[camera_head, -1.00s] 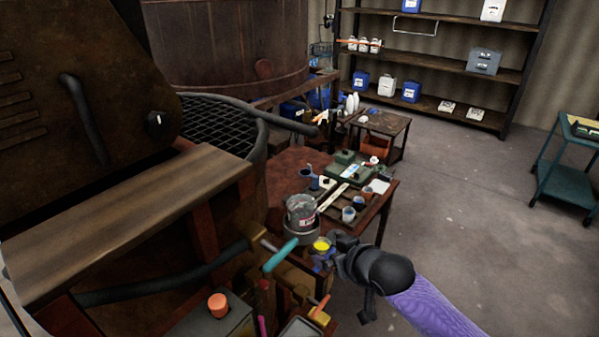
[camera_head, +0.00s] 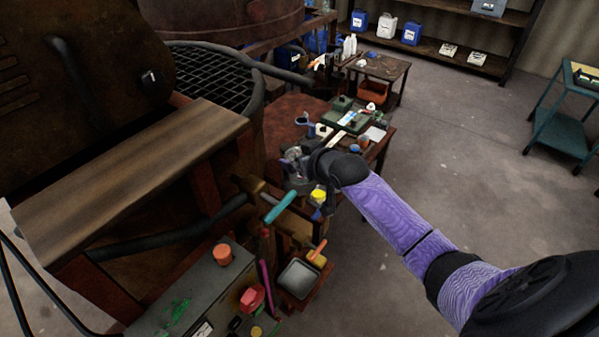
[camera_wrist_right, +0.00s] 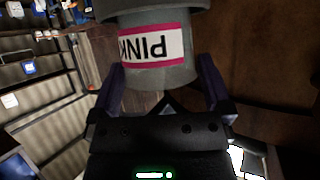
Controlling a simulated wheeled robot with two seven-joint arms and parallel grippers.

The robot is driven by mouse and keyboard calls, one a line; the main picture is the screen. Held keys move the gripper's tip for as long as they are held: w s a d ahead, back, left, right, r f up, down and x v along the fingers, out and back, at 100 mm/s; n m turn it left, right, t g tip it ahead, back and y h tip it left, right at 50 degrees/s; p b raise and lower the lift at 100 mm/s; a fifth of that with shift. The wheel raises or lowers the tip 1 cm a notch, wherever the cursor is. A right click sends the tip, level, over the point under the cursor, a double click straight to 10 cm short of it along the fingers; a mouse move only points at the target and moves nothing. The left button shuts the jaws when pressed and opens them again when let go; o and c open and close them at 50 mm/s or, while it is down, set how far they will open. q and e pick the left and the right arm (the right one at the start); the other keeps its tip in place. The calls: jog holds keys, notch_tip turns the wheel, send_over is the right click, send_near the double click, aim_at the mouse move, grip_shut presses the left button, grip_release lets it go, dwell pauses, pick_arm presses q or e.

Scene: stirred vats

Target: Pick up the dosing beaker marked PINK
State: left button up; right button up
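The dosing beaker marked PINK (camera_wrist_right: 165,62) fills the top middle of the right wrist view. It is grey, with a pink-bordered white label reading PINK upside down. In the head view it (camera_head: 292,155) is mostly hidden behind my right gripper (camera_head: 302,168). In the right wrist view my right gripper (camera_wrist_right: 163,88) has a finger on each side of the beaker's body. The fingers are wide apart, with the beaker between them; whether they press on it is hard to see. My left gripper is not in view.
A yellow-topped container (camera_head: 318,195) stands just in front of the beaker. A worktable (camera_head: 378,148) with cups and a green tray is behind. A teal-handled tool (camera_head: 280,207) lies close at the front left. Open floor (camera_head: 470,170) is to the right.

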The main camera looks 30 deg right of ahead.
grip_shut()
